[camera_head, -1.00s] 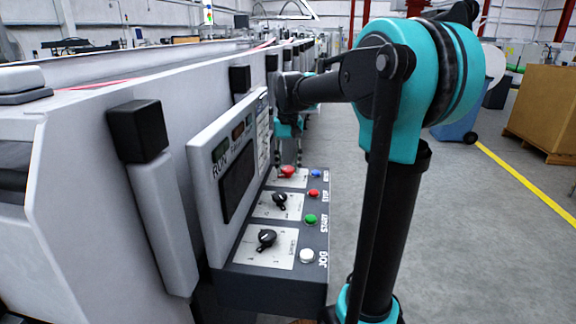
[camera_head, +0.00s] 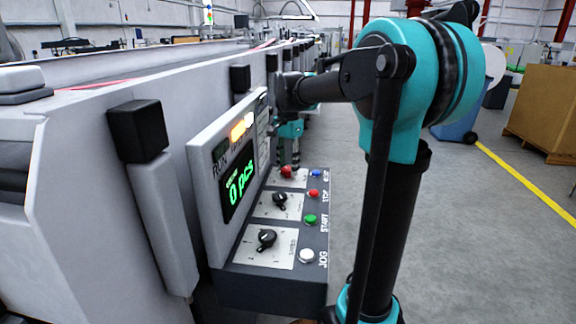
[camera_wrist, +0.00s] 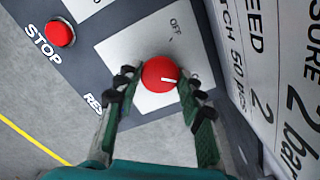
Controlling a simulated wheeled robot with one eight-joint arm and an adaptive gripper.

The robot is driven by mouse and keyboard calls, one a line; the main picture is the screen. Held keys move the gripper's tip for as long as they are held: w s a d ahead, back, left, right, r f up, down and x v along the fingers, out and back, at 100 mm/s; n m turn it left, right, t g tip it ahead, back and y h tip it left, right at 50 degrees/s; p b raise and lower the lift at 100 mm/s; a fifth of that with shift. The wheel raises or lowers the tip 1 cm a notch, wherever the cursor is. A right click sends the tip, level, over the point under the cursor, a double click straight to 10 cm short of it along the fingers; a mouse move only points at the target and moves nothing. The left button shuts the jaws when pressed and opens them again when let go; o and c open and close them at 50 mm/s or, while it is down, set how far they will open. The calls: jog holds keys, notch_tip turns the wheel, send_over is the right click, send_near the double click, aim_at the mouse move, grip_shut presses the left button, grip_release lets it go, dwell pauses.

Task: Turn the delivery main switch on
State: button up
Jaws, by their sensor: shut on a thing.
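The delivery main switch is a red round knob (camera_wrist: 153,74) on a white plate (camera_wrist: 118,47) in the wrist view. Its white pointer mark points right, away from the OFF label and toward a label mostly hidden by a finger. My gripper (camera_wrist: 160,78) has a finger on each side of the knob and is shut on it. In the head view the red knob (camera_head: 286,171) is at the far end of the control panel, below my gripper (camera_head: 288,160). The display (camera_head: 238,186) is lit with green "0 pcs", and an orange lamp (camera_head: 242,126) glows above it.
Two black knobs (camera_head: 279,200) (camera_head: 266,239) sit nearer on the panel. Blue, red STOP (camera_head: 313,193), green START (camera_head: 310,219) and white JOG (camera_head: 306,256) buttons line its right side. The upright display board stands close left of my gripper. Floor at right is open.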

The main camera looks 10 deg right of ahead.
aim_at(288, 168)
jog(key=shift+m, duration=0.6)
jog(key=o, duration=1.2)
jog(key=shift+c, duration=0.2)
jog(key=shift+r, duration=0.1)
notch_tip(288, 168, up, 12)
